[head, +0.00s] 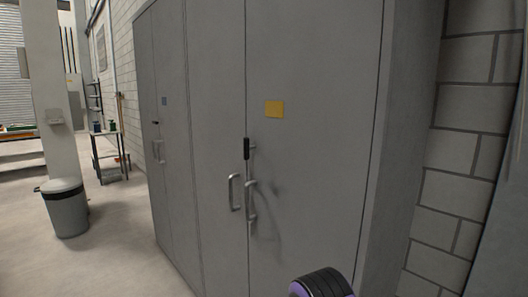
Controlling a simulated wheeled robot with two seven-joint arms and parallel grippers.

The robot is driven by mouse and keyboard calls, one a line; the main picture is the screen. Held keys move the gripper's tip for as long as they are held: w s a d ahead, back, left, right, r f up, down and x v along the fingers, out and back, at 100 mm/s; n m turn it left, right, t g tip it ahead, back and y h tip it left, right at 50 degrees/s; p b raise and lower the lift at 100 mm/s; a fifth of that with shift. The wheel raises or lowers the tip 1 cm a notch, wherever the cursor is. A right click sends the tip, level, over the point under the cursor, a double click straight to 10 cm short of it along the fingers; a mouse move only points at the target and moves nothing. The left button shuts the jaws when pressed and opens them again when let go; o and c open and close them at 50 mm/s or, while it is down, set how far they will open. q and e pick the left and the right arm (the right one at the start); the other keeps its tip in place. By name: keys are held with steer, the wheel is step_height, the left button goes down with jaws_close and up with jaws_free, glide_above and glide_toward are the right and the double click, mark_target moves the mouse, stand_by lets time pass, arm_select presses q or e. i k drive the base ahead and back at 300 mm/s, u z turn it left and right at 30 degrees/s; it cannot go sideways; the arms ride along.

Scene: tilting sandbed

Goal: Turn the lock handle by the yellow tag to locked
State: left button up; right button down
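The yellow tag (274,109) is a flat rectangle on the right door of the near grey cabinet (320,60). Just below and left of it, at the seam between the doors, is a small lock handle (247,148) with a black grip. The black grip stands upright along the seam, and a short metal piece sticks out to its right. Two silver pull handles, a left one (235,192) and a right one (251,202), sit below it. Both doors look shut. Neither of my grippers shows; a purple and black part of my arm rises at the bottom edge.
A second door pair with a blue tag (164,101) and its own dark lock handle (156,123) is farther left. A grey bin (66,211) stands by a pillar. A block wall (470,150) borders the cabinet on the right. Open floor lies left.

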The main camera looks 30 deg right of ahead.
mark_target(246, 147)
steer(key=z, duration=0.5)
steer(key=k, duration=1.05)
steer(key=u, duration=0.3)
steer(key=i, duration=0.7)
steer(key=u, duration=0.6)
steer(key=i, duration=0.9)
steer(key=z, duration=0.9)
steer(key=i, duration=0.7)
steer(key=z, duration=0.75)
